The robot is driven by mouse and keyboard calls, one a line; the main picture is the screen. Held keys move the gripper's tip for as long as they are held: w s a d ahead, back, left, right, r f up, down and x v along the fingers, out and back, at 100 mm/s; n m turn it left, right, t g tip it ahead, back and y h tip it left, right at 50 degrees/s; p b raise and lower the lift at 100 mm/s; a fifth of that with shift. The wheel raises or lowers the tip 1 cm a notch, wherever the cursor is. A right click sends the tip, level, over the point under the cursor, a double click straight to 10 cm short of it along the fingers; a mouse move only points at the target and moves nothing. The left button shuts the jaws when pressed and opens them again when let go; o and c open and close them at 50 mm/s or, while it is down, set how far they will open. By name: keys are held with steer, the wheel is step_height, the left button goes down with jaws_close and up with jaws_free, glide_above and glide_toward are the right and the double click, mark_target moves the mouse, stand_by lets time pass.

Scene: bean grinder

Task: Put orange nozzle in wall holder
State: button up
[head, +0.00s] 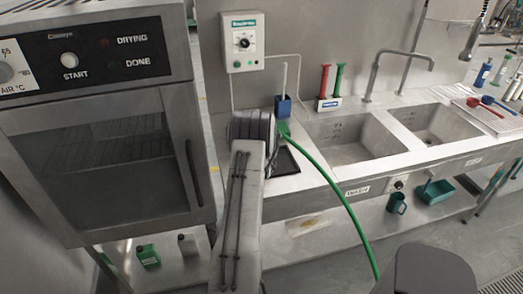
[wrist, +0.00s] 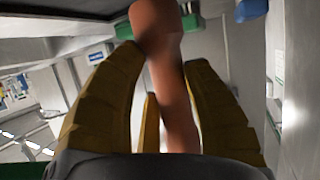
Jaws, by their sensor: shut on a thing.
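In the wrist view, the orange nozzle (wrist: 170,85) stands between the yellow fingers of my gripper (wrist: 165,58). The fingers are closed around it, and its thick end points to the top of the picture, past the fingertips. A green part shows behind that end; I cannot tell whether it is joined to the nozzle. In the head view, my arm hides the nozzle and the fingers are not clear. A green hose (head: 336,184) runs from beside my arm's end down to the lower right. I cannot make out with certainty which fixture is the wall holder.
A blue container (head: 283,105) with a stick in it stands behind my arm's end. A rack with red and green handles (head: 331,86) is right of it. Two sinks (head: 347,140) lie to the right, with taps behind. A drying oven (head: 110,130) blocks the left.

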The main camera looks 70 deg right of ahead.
steer(key=shift+d+f, duration=0.1)
steer(key=shift+f, duration=1.35)
steer(key=shift+f, duration=0.1)
steer(key=o, duration=1.2)
steer(key=shift+o, duration=0.2)
